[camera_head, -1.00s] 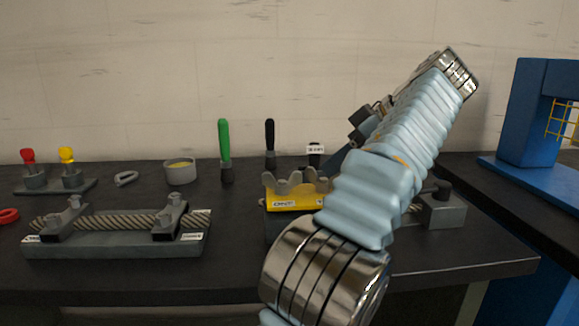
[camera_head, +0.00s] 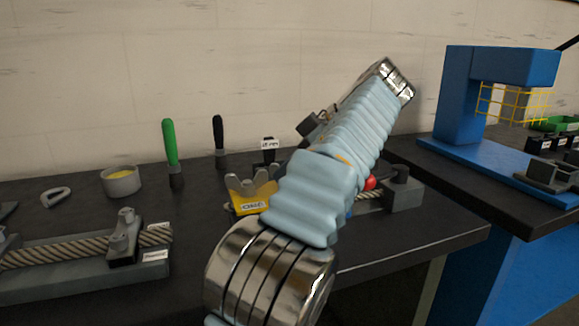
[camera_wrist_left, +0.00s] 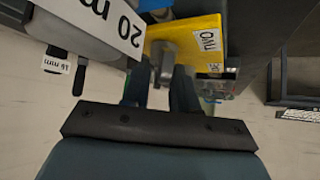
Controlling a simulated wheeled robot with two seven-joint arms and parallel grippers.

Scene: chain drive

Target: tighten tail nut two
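In the head view my left arm crosses the middle. Its gripper (camera_head: 318,122) is mostly hidden behind the forearm. In the left wrist view two dark blue fingers (camera_wrist_left: 161,91) stand apart, with a grey piece (camera_wrist_left: 166,62) between or just beyond their tips. I cannot tell whether they grip it. A yellow block (camera_wrist_left: 207,45) lies close beyond them. A fixture (camera_head: 85,275) at front left carries a twisted rope (camera_head: 65,248) with a grey clamp (camera_head: 123,240). A second stretch of rope (camera_head: 369,195) shows behind my arm. I cannot make out tail nut two. My right gripper is not in view.
A green-handled tool (camera_head: 170,145) and a black-handled tool (camera_head: 218,138) stand at the back of the dark table (camera_head: 205,200). A grey cup (camera_head: 121,182) and a grey link (camera_head: 55,196) lie left. A red ball (camera_head: 370,183) and grey block (camera_head: 403,193) are right. A blue press (camera_head: 460,95) stands beyond.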

